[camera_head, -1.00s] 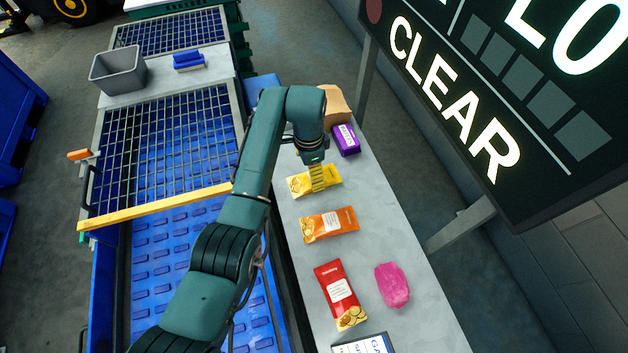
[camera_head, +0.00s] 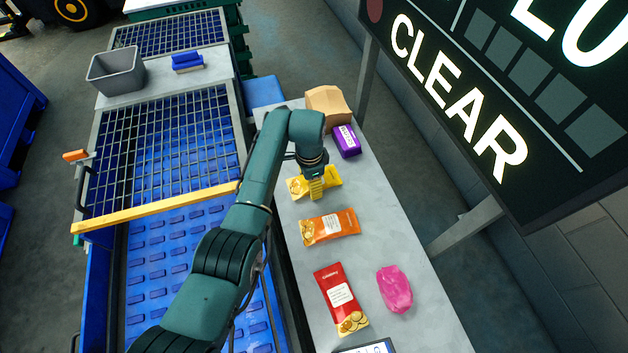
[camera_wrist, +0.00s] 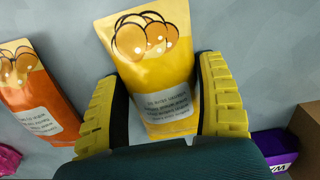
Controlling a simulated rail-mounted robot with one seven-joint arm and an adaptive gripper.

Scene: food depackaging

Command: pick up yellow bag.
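The yellow bag (camera_head: 331,177) lies flat on the grey table near its left edge, partly hidden by my gripper (camera_head: 316,190), which is low over it. In the wrist view the yellow bag (camera_wrist: 155,75) shows round snack pictures and a pale label. The yellow-padded fingers of my gripper (camera_wrist: 162,70) are spread on either side of the bag.
An orange bag (camera_head: 329,227), a red bag (camera_head: 341,300) and a pink package (camera_head: 394,289) lie nearer on the table (camera_head: 375,235). A purple package (camera_head: 346,141) and brown paper bag (camera_head: 327,104) stand beyond. A blue conveyor (camera_head: 165,255) under grids runs at the left.

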